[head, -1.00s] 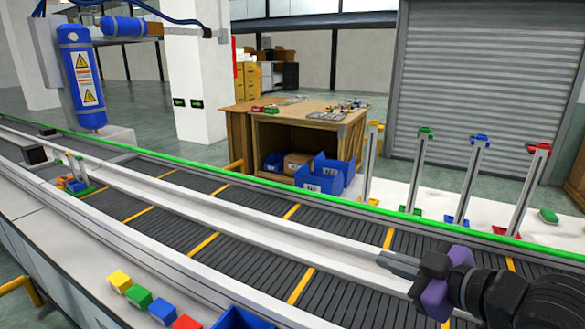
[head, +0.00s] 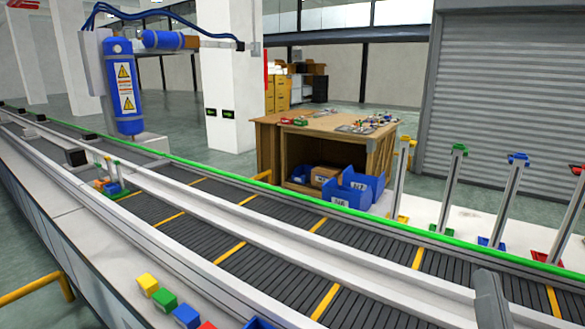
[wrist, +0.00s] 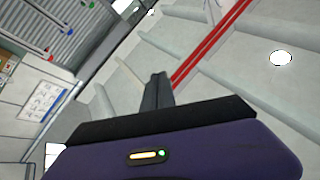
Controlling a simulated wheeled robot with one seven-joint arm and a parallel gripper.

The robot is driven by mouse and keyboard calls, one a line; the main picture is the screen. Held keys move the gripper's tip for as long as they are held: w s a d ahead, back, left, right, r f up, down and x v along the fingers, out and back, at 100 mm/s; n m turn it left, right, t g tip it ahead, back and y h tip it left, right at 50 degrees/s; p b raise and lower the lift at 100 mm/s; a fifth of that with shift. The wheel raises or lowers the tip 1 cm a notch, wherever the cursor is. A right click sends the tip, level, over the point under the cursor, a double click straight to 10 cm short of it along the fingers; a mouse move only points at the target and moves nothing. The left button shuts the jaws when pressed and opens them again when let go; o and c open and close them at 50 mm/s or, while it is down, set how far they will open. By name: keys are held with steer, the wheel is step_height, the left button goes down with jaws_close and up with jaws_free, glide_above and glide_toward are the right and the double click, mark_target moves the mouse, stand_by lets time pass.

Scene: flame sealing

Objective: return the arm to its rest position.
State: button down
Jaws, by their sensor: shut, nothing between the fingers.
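My gripper (wrist: 157,90) shows in the wrist view with its fingers together and nothing between them. It points away from the conveyor, toward a ceiling or wall area with white panels and red stripes. In the head view a grey part of my gripper (head: 488,295) shows at the lower right, in front of the conveyor. The rest of my arm is outside that view.
A conveyor (head: 260,262) with a green rail crosses the head view. Coloured blocks (head: 165,298) sit on its near ledge. Posts with coloured tops (head: 449,190) stand behind it at the right. A blue cylinder machine (head: 124,88) stands at the far left.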

steer(key=s+a+f+n+g+y, duration=0.2)
steer(key=s+f+n+g+y, duration=0.1)
steer(key=s+f, duration=0.9)
steer(key=s+a+f+n+g+y, duration=0.2)
steer(key=s+a+f+n+g, duration=0.1)
steer(key=s+f, duration=0.9)
steer(key=s+n+g, duration=0.1)
steer(key=s+g, duration=0.1)
steer(key=s, duration=0.3)
steer(key=shift+y, duration=0.4)
steer(key=shift+f, duration=0.1)
